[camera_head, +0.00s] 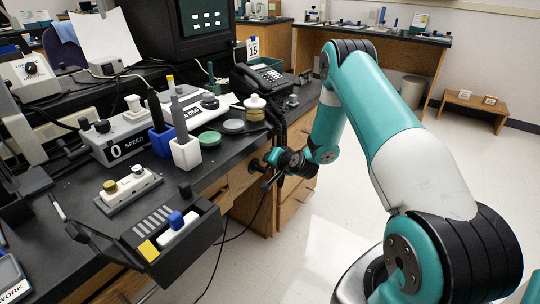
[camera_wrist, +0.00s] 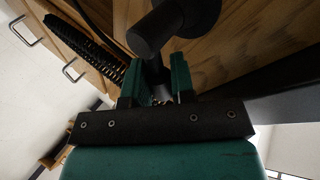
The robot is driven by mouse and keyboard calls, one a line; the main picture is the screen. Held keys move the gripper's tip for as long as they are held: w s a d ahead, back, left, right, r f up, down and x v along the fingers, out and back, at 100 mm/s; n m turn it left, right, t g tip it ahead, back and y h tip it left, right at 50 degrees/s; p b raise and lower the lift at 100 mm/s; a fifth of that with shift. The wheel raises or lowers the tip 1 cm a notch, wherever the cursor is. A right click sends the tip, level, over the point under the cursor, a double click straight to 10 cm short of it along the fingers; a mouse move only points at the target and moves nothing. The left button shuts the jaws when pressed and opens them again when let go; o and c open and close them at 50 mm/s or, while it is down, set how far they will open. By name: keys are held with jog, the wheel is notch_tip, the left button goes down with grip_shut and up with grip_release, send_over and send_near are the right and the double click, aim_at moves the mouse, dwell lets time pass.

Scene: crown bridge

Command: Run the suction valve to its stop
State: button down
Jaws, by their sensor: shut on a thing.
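A black fitting, which looks like the suction valve (camera_wrist: 185,22), stands out from the wooden cabinet front in the wrist view. It has a round base and a stubby black cylinder. My gripper (camera_wrist: 157,82) has its two teal fingers shut on a dark part of this valve, just below the cylinder. The fingers hide much of the held part, and its turn angle is hard to read. In the head view my gripper (camera_head: 266,168) is at the bench's front face, below the worktop edge. The valve there is small, dark and mostly hidden by the gripper.
Cables hang below the edge. The floor (camera_head: 330,240) right of the bench is clear.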

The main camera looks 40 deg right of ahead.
jog(key=shift+w+d+f+m+g+y, duration=0.1)
jog(key=shift+d+f+m+g+y, duration=0.2)
jog(key=shift+m+y, duration=0.2)
jog(key=shift+d+f+m+g+y, duration=0.15)
jog(key=shift+f+m+g+y, duration=0.15)
jog(key=shift+m+y, duration=0.15)
jog(key=shift+f+m+g+y, duration=0.3)
jog(key=shift+f+m+y, duration=0.2)
jog(key=shift+m+y, duration=0.2)
jog(key=c, duration=1)
grip_release()
jog(key=p+v, duration=0.1)
jog(key=v, duration=1.6)
jog(key=shift+d, duration=0.2)
